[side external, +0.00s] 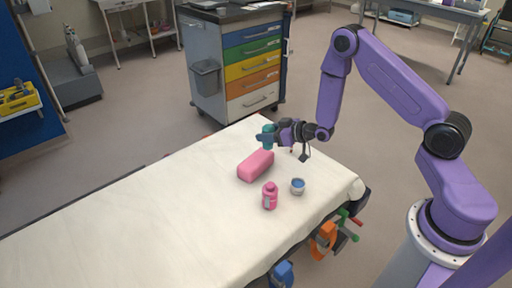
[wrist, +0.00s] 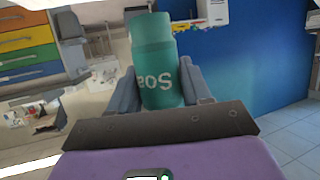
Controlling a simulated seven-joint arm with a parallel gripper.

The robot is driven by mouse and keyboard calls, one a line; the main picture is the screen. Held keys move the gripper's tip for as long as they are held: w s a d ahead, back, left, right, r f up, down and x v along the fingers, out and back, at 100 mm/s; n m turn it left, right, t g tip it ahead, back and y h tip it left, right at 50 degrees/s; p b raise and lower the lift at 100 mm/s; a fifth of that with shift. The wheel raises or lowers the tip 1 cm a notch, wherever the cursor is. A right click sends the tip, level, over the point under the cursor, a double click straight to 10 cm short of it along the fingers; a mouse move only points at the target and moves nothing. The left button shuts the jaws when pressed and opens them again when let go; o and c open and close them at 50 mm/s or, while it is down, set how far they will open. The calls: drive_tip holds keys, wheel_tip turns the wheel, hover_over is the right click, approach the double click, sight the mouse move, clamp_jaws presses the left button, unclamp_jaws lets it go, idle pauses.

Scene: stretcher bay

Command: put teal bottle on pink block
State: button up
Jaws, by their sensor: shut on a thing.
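The teal bottle (wrist: 155,62) is between the two fingers of my gripper (wrist: 160,92) in the wrist view, with pale lettering on its side. In the side external view my gripper (side external: 270,136) is shut on the teal bottle (side external: 268,130), near the far edge of the white-covered stretcher. The pink block (side external: 256,166) lies on the sheet, just below and left of the bottle in the picture. The bottle appears raised above the sheet and apart from the block. The wrist view does not show the block.
The left part of the sheet is clear. A cart with coloured drawers (side external: 240,62) stands behind the stretcher.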

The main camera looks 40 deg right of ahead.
drive_tip(key=w+f, duration=0.6)
drive_tip(key=shift+w+d+f, duration=0.1)
drive_tip(key=shift+f, duration=0.1)
drive_tip(key=shift+w+f, duration=0.1)
drive_tip(key=shift+f, duration=1.5)
drive_tip(key=shift+f, duration=0.1)
drive_tip(key=o, duration=1.1)
